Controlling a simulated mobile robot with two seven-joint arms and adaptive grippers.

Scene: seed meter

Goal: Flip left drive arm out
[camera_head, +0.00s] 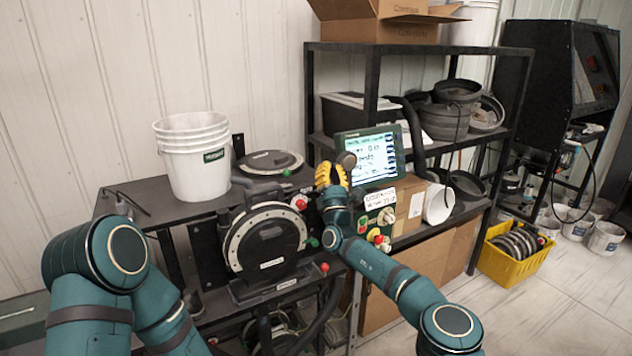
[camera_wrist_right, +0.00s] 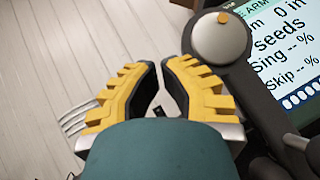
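The seed meter stand (camera_head: 265,240) sits on the shelf in the middle of the head view, with a round black housing and a pale ring. A dark arm with a round grey cap (camera_head: 347,160), apparently the left drive arm, stands upright along the screen's left edge. Its cap (camera_wrist_right: 220,38) shows large in the right wrist view. My right gripper (camera_head: 331,177), with yellow ribbed fingers, is just left of it. In the wrist view the fingertips (camera_wrist_right: 160,66) are almost together with nothing between them. Contact with the arm cannot be made out. My left gripper is out of view.
The lit screen (camera_head: 373,156) stands right of the gripper, above a control box (camera_head: 380,215) with coloured knobs. White buckets (camera_head: 193,160) stand on the left shelf. A black rack (camera_head: 440,50) with pots and boxes is behind. A yellow crate (camera_head: 505,268) is on the floor.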

